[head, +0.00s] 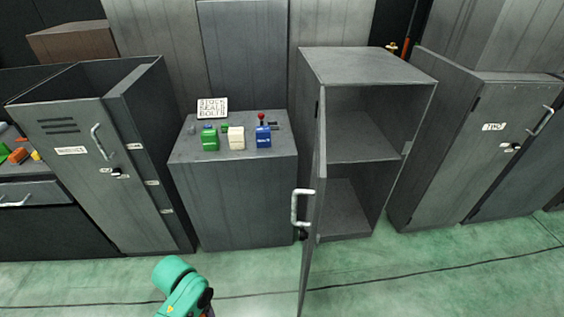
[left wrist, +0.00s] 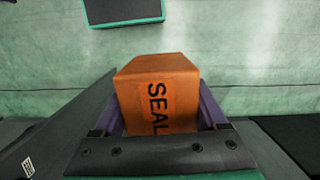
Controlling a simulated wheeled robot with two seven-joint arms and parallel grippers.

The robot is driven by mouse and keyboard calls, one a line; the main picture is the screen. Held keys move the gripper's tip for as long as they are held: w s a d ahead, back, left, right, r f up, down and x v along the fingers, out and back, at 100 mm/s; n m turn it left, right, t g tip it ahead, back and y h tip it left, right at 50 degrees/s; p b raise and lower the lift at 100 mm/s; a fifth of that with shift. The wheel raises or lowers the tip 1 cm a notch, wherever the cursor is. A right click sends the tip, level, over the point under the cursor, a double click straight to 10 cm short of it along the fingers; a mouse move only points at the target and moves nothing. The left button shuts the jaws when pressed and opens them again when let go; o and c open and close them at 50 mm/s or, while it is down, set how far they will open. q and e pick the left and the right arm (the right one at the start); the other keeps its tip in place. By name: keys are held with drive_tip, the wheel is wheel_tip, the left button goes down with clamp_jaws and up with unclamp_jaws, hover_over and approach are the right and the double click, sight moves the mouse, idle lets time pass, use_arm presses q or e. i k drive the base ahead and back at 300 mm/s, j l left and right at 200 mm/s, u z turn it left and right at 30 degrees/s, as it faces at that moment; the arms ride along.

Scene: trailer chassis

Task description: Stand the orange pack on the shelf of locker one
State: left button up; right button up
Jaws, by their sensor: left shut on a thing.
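An orange pack (left wrist: 160,82) with black letters reading SEAL shows in the left wrist view. My left gripper (left wrist: 160,108) is shut on it, with one finger at each side. Neither that gripper nor the pack shows in the head view. A grey locker (head: 368,66) stands open right of centre in the head view. Its shelf (head: 362,149) is bare where I see it, and the space below looks empty. Its door (head: 314,215) swings out toward me and hides part of the left interior. I see no label on this locker. My right gripper is not in view.
A grey cabinet (head: 236,190) left of the open locker bears green, white and blue items and a sign (head: 212,107). A shut locker (head: 480,135) stands right, and another grey locker (head: 95,170) left. Green floor (head: 400,270) lies clear in front.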

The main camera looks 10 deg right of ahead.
sight(364, 146)
drive_tip(key=i+l, duration=0.1)
drive_tip(key=l, duration=0.45)
drive_tip(key=i+l, duration=0.1)
drive_tip(key=l, duration=0.45)
drive_tip(key=i+l, duration=0.1)
drive_tip(key=l, duration=0.45)
drive_tip(key=i+l, duration=0.15)
drive_tip(key=l, duration=0.4)
drive_tip(key=i+l, duration=0.1)
drive_tip(key=l, duration=0.5)
drive_tip(key=i+l, duration=0.3)
drive_tip(key=i, duration=0.15)
drive_tip(key=i+l, duration=0.3)
drive_tip(key=i, duration=0.2)
drive_tip(key=i+l, duration=0.35)
drive_tip(key=i, duration=0.1)
